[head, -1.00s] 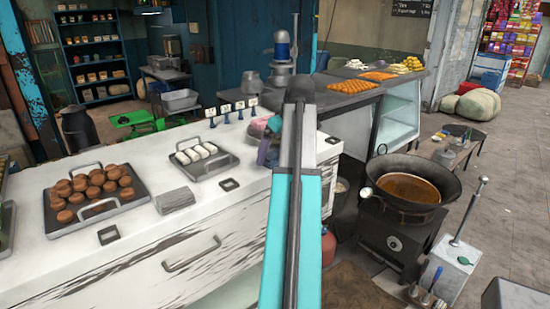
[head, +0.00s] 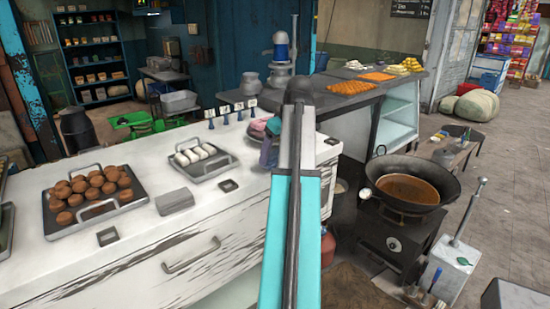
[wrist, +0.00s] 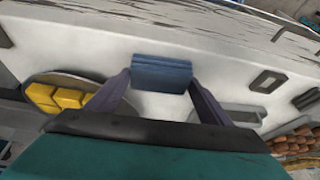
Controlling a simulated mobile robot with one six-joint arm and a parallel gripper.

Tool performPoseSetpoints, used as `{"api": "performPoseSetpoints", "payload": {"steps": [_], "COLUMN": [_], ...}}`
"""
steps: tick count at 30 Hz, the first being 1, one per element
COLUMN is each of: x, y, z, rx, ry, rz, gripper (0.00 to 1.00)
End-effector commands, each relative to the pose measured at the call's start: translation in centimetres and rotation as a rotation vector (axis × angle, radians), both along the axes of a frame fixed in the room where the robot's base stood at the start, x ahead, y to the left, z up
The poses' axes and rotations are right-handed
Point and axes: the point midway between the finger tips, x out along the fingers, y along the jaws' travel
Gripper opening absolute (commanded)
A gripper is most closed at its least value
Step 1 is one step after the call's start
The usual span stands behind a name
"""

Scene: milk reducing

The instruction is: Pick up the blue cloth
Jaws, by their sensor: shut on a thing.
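The blue cloth (wrist: 162,73) is a small folded block with layered edges, in the middle of the wrist view. My gripper (wrist: 160,82) has its two dark purple fingers at the cloth's left and right ends and is shut on it. The white counter lies behind the cloth in that view; I cannot tell how far apart they are. In the head view my gripper (head: 267,152) shows only in part at the counter's far right end, left of my arm.
A pink folded thing (head: 258,124) is close to my gripper. A tray of white rolls (head: 218,168), a grey block (head: 175,201) and a tray of brown balls (head: 55,223) stand on the white counter (head: 135,232). The wrist view shows yellow blocks (wrist: 65,97) on a round plate.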

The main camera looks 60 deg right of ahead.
Motion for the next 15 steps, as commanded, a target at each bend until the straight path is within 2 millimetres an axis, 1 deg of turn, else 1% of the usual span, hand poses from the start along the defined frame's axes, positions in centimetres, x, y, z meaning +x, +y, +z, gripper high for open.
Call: {"api": "performPoseSetpoints", "payload": {"steps": [8, 15], "x": [0.1, 0.1], "y": [-0.1, -0.2], "z": [0.6, 2.5], "rx": [-0.001, -0.002], "ry": [-0.001, -0.002], "rz": [0.000, 0.001], "gripper": [0.51, 0.51]}}
